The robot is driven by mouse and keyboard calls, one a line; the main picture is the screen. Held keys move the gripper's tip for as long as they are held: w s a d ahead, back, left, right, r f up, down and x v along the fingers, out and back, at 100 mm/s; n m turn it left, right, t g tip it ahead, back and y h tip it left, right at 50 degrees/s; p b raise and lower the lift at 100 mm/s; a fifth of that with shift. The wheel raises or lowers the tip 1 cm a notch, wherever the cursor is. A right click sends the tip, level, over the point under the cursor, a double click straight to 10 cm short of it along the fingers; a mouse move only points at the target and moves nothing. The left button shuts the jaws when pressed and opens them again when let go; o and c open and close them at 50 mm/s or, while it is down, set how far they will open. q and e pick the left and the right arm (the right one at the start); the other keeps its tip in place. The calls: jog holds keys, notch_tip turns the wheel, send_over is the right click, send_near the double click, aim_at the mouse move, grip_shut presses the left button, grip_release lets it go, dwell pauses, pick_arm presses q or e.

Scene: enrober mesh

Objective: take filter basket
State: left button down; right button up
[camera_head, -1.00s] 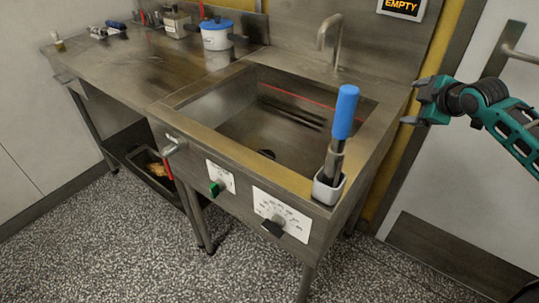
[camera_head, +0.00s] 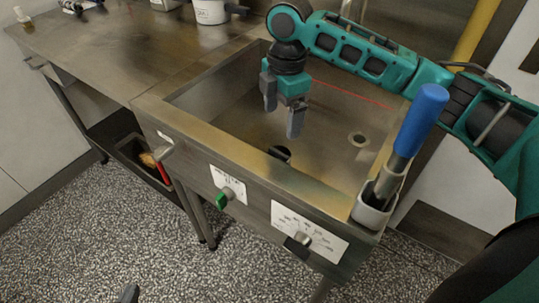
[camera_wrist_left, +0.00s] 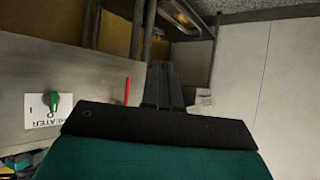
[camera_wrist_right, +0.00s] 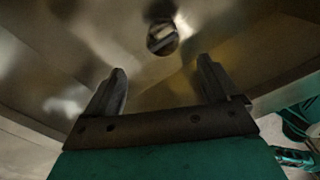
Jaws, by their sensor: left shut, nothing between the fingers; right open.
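I cannot clearly make out a filter basket. A round drain opening (camera_head: 358,138) with a pale rim lies in the sink tank's floor. A dark round piece (camera_head: 281,153) lies near the tank's front wall. My right gripper (camera_head: 283,120) is open and empty, fingers pointing down over the tank. In the right wrist view, a round dark opening (camera_wrist_right: 162,38) with a pale bar in it shows beyond the open fingers; which of the two it is, I cannot tell. My left gripper (camera_wrist_left: 162,70) is shut and empty in front of the tank unit; only a dark tip shows in the head view (camera_head: 129,294).
A blue-handled tool (camera_head: 418,120) stands in a holder (camera_head: 371,212) on the tank's front right corner. The tank's front carries a green knob (camera_head: 224,199) and a dial (camera_head: 300,239). A white pot (camera_head: 211,11) stands on the counter (camera_head: 120,48), which is mostly clear.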

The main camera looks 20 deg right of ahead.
aim_at(279, 152)
jog(key=f, duration=0.2)
jog(key=f+b, duration=0.1)
jog(key=f, duration=0.2)
jog(key=f+b, duration=0.1)
jog(key=f, duration=0.2)
jog(key=shift+s+a, duration=0.1)
jog(key=shift+a, duration=0.2)
notch_tip(279, 152, down, 5)
jog(key=shift+s+b, duration=0.1)
jog(key=shift+b, duration=0.65)
pick_arm(q)
jog(key=shift+w+d+f, duration=0.3)
jog(key=shift+d+f, duration=0.45)
pick_arm(e)
jog(key=shift+c, duration=0.2)
jog(key=c, duration=1)
jog(key=shift+r, duration=0.2)
